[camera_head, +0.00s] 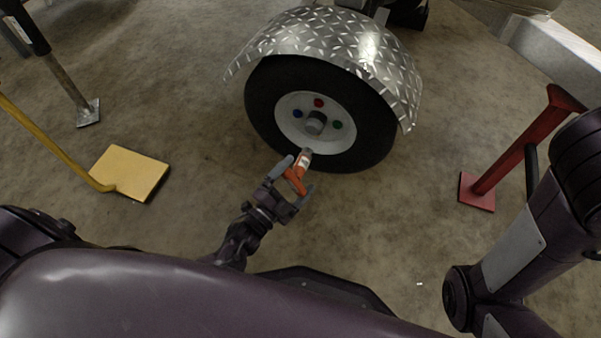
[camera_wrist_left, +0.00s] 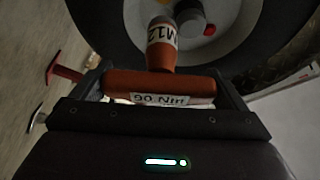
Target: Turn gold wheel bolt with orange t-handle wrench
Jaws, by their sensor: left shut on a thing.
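The orange t-handle wrench (camera_head: 302,163) is in my left gripper (camera_head: 295,182), which is shut on its crossbar. In the left wrist view, the wrench crossbar (camera_wrist_left: 160,86) lies between the fingers, and its grey socket end with a white "M12" label points at the wheel. The wheel (camera_head: 262,104) has a light disc with a red bolt (camera_head: 318,102), a blue bolt (camera_head: 297,114) and a green bolt (camera_head: 337,125). The gold bolt does not show. The socket end overlaps the disc's lower edge; I cannot tell whether it touches a bolt. My right gripper is out of view.
A diamond-plate fender (camera_head: 330,35) arches over the wheel. A yellow plate on a bar (camera_head: 130,172) is at left, with a black-and-grey stand (camera_head: 70,85) behind it. A red stand (camera_head: 505,160) is at right.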

